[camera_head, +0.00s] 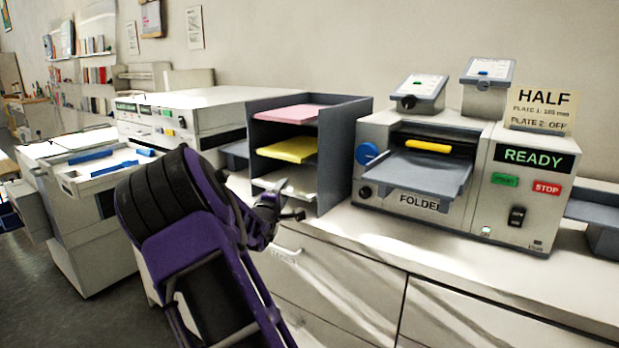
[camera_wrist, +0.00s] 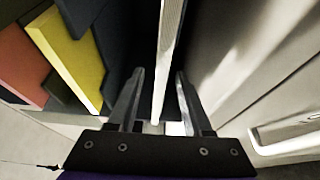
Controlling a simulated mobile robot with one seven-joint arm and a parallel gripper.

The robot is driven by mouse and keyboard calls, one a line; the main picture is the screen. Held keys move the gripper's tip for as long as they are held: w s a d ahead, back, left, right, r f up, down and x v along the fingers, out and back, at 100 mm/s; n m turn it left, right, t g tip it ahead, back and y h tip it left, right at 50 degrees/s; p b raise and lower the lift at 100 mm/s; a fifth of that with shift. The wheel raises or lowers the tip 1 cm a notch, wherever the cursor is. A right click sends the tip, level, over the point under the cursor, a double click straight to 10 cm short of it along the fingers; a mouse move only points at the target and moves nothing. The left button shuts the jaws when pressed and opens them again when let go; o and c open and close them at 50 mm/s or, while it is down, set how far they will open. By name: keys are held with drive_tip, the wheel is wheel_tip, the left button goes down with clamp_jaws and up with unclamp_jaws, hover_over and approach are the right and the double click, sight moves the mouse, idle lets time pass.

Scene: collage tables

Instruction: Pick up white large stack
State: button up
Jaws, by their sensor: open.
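The white stack (camera_head: 288,181) lies in the bottom compartment of the grey shelf unit (camera_head: 344,140), under a yellow stack (camera_head: 291,150) and a pink stack (camera_head: 289,113). My gripper (camera_head: 284,205) is at the front of that bottom compartment. In the wrist view my gripper (camera_wrist: 160,85) is open. The edge of the white stack (camera_wrist: 166,50) runs between its two fingers, with a visible gap on each side. My wrist partly hides the front of the compartment in the head view.
The folder machine (camera_head: 420,200) stands right of the shelf unit on the white counter (camera_head: 355,235). In the wrist view the yellow stack (camera_wrist: 66,50) and pink stack (camera_wrist: 18,65) are left of the fingers. A drawer front (camera_head: 335,290) lies below the counter top.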

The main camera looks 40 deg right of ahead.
drive_tip(key=shift+x, duration=1.05)
drive_tip(key=shift+a, duration=0.1)
clamp_jaws()
idle(0.4)
drive_tip(key=shift+r, duration=0.1)
